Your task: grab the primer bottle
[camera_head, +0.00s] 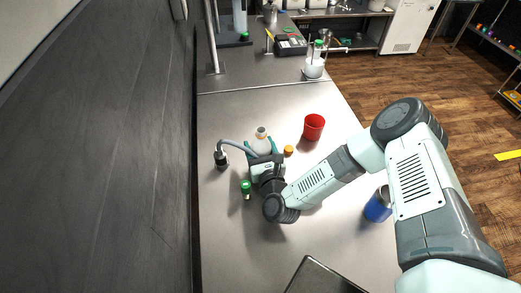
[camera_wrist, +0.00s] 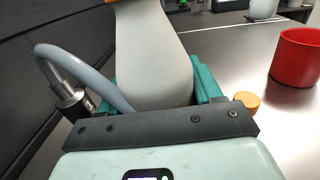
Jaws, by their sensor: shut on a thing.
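A white bottle (camera_head: 261,143) with a narrowing neck and an orange top stands on the steel counter; I take it as the primer bottle, though no label is readable. In the wrist view the bottle (camera_wrist: 155,60) fills the middle, with its top cut off by the frame edge. My gripper (camera_head: 262,155) is shut on it, low on its body. The teal fingers show on both sides of the bottle in the wrist view (camera_wrist: 158,88). The bottle looks upright. Its base is hidden behind the gripper, so I cannot tell whether it touches the counter.
A curved grey pipe on a metal fitting (camera_head: 221,158) is close at the left. A small green-capped item (camera_head: 246,188) is beside my wrist. An orange cap (camera_head: 288,150) and a red cup (camera_head: 313,127) are right of the bottle. A blue container (camera_head: 378,205) stands near my arm.

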